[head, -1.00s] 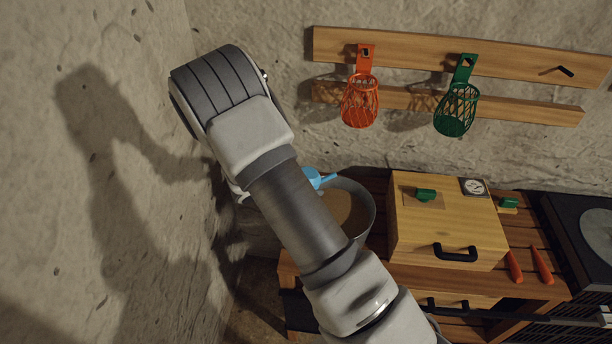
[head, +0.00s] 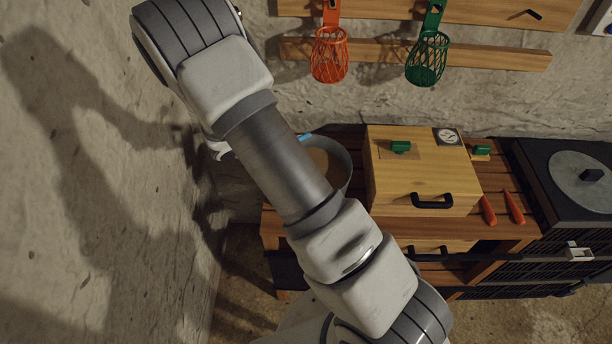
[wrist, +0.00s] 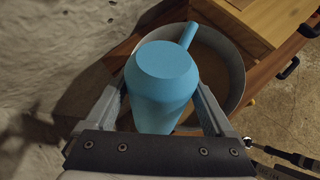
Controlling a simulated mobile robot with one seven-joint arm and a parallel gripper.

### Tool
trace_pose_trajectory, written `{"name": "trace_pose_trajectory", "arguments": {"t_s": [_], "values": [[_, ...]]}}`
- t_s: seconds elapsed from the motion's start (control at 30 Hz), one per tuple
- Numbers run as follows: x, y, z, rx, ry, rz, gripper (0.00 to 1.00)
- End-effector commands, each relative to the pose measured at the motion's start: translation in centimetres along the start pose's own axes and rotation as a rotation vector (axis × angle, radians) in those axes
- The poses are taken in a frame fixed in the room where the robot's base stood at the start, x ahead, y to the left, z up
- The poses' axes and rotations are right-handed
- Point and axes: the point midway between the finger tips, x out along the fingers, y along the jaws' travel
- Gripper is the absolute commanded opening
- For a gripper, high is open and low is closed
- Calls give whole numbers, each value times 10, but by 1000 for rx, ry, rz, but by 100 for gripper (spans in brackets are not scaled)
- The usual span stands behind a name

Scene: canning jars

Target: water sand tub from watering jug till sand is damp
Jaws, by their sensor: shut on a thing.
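The blue watering jug (wrist: 165,85) fills the middle of the wrist view, with its spout pointing up and right over the sand tub. My gripper (wrist: 165,103) is shut on the jug, one finger on each side. The grey round sand tub (wrist: 240,80) stands on the slatted wooden bench, behind and below the jug, with brown sand inside. In the head view the tub (head: 347,158) is partly hidden by my arm, and only a small blue bit of the jug (head: 305,136) shows. I cannot see any water, or tell whether the sand is damp.
A wooden box (head: 420,175) with a black handle stands right of the tub. Two orange-handled tools (head: 500,208) lie beside it. Orange (head: 329,56) and green (head: 427,60) baskets hang on the wall. A black unit (head: 570,170) is at right. The stone wall is close at left.

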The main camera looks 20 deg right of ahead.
Motion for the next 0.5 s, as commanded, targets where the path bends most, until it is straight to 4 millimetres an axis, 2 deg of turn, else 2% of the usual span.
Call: {"name": "trace_pose_trajectory", "arguments": {"t_s": [0.5], "values": [[1,0,0,12,20,4,0]]}}
